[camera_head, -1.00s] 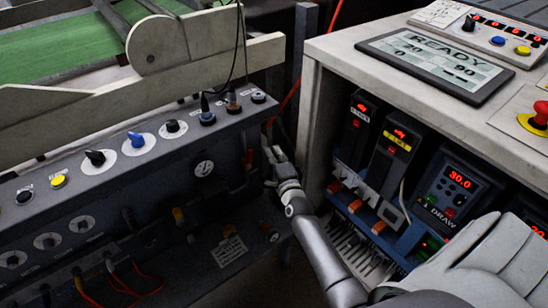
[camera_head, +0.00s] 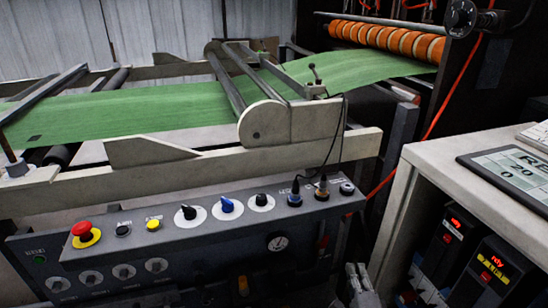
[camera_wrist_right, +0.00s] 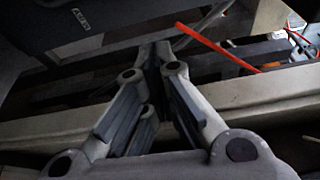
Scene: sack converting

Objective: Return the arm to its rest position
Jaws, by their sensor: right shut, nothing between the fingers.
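My right gripper (camera_head: 358,275) shows at the bottom of the head view, between the machine's control panel and the pale cabinet on the right. In the right wrist view, the right gripper (camera_wrist_right: 160,62) has its fingers drawn together at the tips, with nothing between them. It points toward pale and dark frame beams, apart from any object that I can make out. My left gripper is in neither view.
A control panel (camera_head: 200,232) with knobs and a red stop button (camera_head: 84,232) stands left of the gripper. A cabinet (camera_head: 400,215) with a tablet stands right. A red cable (camera_head: 452,92) runs between them. Green web (camera_head: 130,112) crosses behind.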

